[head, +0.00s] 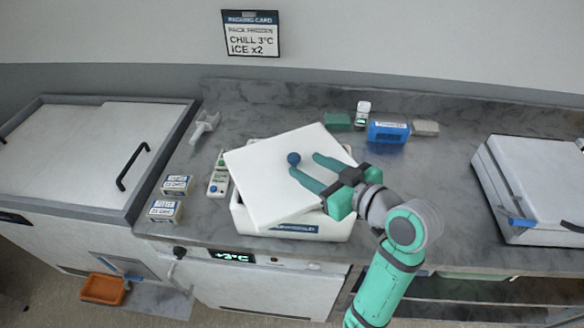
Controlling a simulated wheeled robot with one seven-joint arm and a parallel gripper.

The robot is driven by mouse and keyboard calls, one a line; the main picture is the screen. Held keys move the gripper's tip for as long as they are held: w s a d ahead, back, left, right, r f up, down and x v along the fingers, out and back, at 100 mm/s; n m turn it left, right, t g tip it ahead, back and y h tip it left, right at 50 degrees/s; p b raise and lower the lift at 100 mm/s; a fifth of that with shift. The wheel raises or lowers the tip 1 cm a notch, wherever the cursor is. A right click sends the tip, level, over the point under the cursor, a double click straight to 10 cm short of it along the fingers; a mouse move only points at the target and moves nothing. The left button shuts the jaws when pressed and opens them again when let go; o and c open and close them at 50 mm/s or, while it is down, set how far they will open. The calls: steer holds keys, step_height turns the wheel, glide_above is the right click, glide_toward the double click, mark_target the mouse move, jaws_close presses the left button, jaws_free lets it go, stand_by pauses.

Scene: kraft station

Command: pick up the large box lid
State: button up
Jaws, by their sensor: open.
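The large box lid (265,183) is a white square slab with a round dark blue knob (293,158) near its middle. It lies tilted and askew on top of a white box (290,222), whose front wall with a blue label shows below it. My gripper (306,166) reaches in from the right over the lid. Its two green fingers are spread apart and empty, with the tips close beside the knob. I cannot tell whether the fingers touch the lid. The inside of the box is mostly hidden under the lid.
Two small labelled boxes (177,184) and a handheld device (217,183) lie left of the box. A blue box (387,132) and a green block (338,121) stand behind. A large white case (535,185) is at the right. The counter between box and case is clear.

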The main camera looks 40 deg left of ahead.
mark_target(294, 157)
steer(key=shift+w+x, duration=0.15)
steer(key=shift+x, duration=1.7)
steer(key=shift+w+x, duration=0.15)
steer(key=shift+x, duration=1.7)
steer(key=shift+d+f, duration=0.1)
steer(key=shift+d, duration=0.05)
jaws_close()
